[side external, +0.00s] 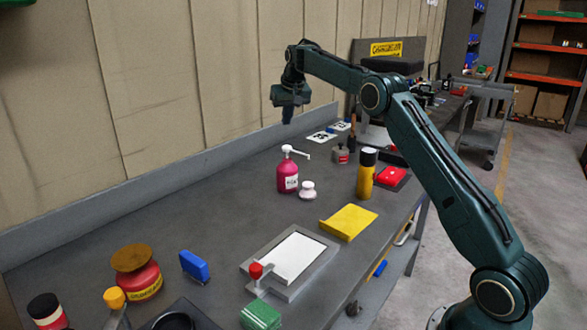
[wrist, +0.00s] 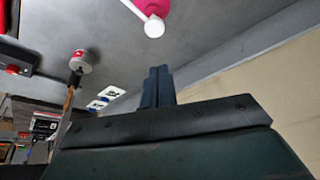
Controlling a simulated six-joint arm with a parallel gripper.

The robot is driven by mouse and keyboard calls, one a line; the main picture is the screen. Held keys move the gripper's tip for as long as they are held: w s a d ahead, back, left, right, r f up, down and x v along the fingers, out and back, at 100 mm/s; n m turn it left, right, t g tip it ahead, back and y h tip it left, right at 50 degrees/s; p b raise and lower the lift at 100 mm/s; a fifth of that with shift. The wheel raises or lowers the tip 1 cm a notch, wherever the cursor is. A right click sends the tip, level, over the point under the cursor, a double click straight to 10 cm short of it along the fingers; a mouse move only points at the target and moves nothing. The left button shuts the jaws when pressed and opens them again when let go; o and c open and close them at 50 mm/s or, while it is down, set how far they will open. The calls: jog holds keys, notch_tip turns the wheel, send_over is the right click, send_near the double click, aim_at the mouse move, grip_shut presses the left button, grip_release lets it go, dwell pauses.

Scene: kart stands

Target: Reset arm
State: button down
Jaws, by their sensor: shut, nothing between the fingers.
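My gripper (side external: 288,116) hangs in the air above the back edge of the grey workbench (side external: 215,215), near the panelled wall. Its fingers point down and are together, with nothing between them. In the wrist view the shut fingers (wrist: 158,87) show as a dark blue pair in the middle. The arm reaches across from the right and is raised well clear of the bench.
A framed white panel (side external: 290,258) and a blue block (side external: 194,266) are nearer the front. Open bench lies left of the bottle.

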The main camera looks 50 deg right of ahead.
jog(key=shift+r, duration=0.2)
jog(key=s+a+r+n+t, duration=0.1)
jog(key=s+a+r+n, duration=0.1)
jog(key=s+a+r, duration=0.55)
jog(key=s+a+r+n, duration=0.1)
jog(key=s+a+r, duration=0.3)
jog(key=s+a, duration=0.6)
jog(key=s+a+f+n, duration=0.1)
jog(key=s+a+f, duration=0.2)
jog(key=s, duration=0.6)
jog(key=s+a+f+n+y, duration=0.1)
jog(key=s+a+f, duration=0.2)
jog(key=s, duration=0.6)
jog(key=s+a+f+n+y, duration=0.1)
jog(key=s+a+f, duration=0.1)
jog(key=s+f, duration=0.3)
jog(key=s, duration=0.4)
jog(key=shift+s+a+t, duration=0.3)
jog(key=shift+s+a, duration=0.1)
